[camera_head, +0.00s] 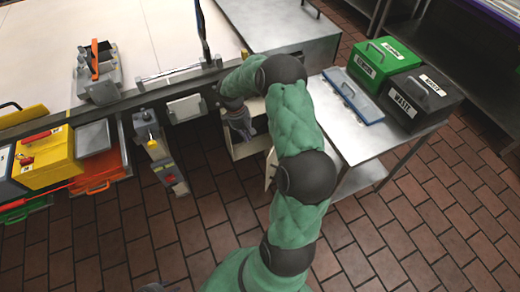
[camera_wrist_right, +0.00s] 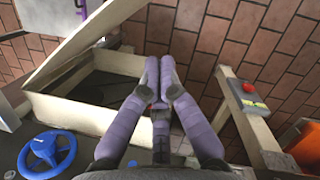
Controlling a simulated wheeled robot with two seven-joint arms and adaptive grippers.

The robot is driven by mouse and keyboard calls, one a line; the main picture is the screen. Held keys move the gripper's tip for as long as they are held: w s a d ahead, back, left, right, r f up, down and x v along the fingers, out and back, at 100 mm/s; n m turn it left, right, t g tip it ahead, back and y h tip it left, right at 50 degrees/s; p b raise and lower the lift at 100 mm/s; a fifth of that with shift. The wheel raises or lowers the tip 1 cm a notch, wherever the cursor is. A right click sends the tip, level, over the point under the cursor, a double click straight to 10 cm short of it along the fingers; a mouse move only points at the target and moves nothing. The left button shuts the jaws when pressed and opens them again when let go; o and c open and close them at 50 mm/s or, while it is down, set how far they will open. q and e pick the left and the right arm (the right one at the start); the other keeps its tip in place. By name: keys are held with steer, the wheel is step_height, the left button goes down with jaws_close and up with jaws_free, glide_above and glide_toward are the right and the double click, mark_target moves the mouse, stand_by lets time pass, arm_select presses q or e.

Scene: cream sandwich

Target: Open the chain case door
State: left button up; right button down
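The chain case seems to be the cream box under the machine edge in the head view (camera_head: 248,148), with a cream panel (camera_head: 270,168) standing out from its right side. In the right wrist view, a cream frame (camera_wrist_right: 75,112) surrounds a dark interior, and a cream panel (camera_wrist_right: 85,42) stands tilted away from it, so the door looks open. My right gripper (camera_head: 238,108) is at the box, partly behind my green arm. Its purple fingers (camera_wrist_right: 160,65) come together at the tips, with nothing clearly held between them.
A blue handwheel (camera_wrist_right: 47,152) is at lower left in the wrist view, and a post with a red button (camera_wrist_right: 249,87) is at right. Brick floor is clear in front.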

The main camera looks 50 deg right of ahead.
steer(key=s+d+f+b, duration=0.1)
steer(key=s+f+b, duration=0.3)
steer(key=f, duration=0.5)
steer(key=shift+s+d+f, duration=0.15)
steer(key=shift+s+f, duration=0.2)
steer(key=shift+s, duration=0.75)
steer(key=shift+s, duration=0.1)
